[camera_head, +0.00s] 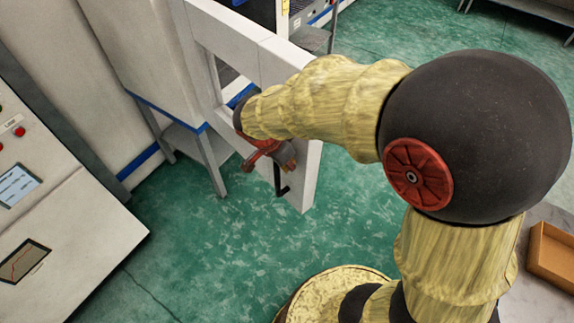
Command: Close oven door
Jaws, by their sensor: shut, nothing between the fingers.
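The oven door (264,52) is a thick white frame with a window opening in it. It stands swung out from the white oven body (128,40) at upper left. A black bar handle (279,184) sits low on the door near its free edge. My gripper (268,160), with reddish fingers, is shut and empty in front of the door, just above and left of the handle. I cannot tell whether it touches the door. My wrist hides part of the door and window.
A control cabinet (50,215) with screens and buttons stands at left. Green floor (215,245) lies clear below the door. A brown tray (551,254) sits on a grey surface at right. Metal legs (208,160) support the oven.

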